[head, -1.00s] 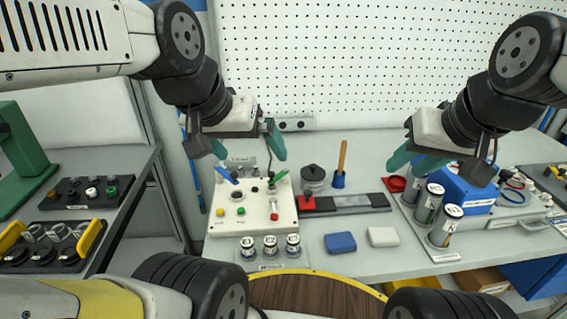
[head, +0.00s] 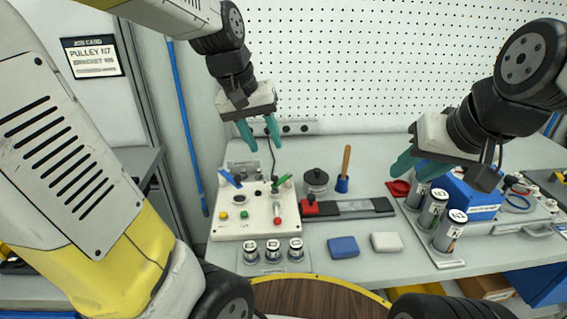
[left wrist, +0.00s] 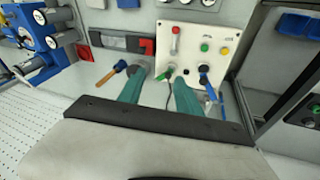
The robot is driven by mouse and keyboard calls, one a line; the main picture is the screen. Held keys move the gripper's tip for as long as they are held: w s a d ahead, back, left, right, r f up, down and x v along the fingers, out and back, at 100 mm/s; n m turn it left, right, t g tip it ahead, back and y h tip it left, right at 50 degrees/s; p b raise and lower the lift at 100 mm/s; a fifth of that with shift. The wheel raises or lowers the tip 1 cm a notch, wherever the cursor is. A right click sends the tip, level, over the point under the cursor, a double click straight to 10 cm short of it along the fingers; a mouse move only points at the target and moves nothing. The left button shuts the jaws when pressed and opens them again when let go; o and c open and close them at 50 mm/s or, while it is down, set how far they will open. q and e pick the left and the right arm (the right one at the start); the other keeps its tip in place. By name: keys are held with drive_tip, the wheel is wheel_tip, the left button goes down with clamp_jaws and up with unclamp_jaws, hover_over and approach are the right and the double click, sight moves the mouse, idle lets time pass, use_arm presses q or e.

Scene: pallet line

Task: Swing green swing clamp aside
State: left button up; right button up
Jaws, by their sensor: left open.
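The green swing clamp (head: 281,182) is a small green lever at the right rear of a cream fixture plate (head: 240,227) on the bench. It also shows in the left wrist view (left wrist: 166,73). A blue lever (head: 230,178) sits at the plate's left rear. My left gripper (head: 261,146) is open and empty, above and behind the plate, pointing down with teal fingers apart. In the left wrist view the fingers (left wrist: 156,90) lie apart near the green lever, with nothing between them held. My right gripper (head: 402,170) hangs over the right of the bench; its finger gap is unclear.
Several labelled cylinders (head: 273,250) stand before the plate. A dark pot (head: 316,180), a wooden-handled tool (head: 344,170) and a red-ended strip (head: 350,208) lie to its right. Blue (head: 343,247) and white (head: 386,242) pads lie in front. A pegboard (head: 360,60) closes the back.

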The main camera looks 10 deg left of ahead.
sight(275, 176)
use_arm(q)
drive_tip(key=w+f+g+y, duration=0.1)
drive_tip(key=w+f, duration=0.2)
drive_tip(key=w+f+n+g, duration=0.1)
drive_tip(key=w+f, duration=0.2)
drive_tip(key=w, duration=0.1)
drive_tip(key=w+f+g+y, duration=0.1)
drive_tip(key=w+f, duration=0.2)
drive_tip(key=w, duration=0.1)
drive_tip(key=shift+f+n+y, duration=0.1)
drive_tip(key=shift+n+y, duration=0.2)
drive_tip(key=shift+n, duration=0.1)
wheel_tip(275, 176, down, 8)
drive_tip(key=shift+r, duration=0.15)
drive_tip(key=shift+c, duration=0.4)
clamp_jaws()
idle(0.4)
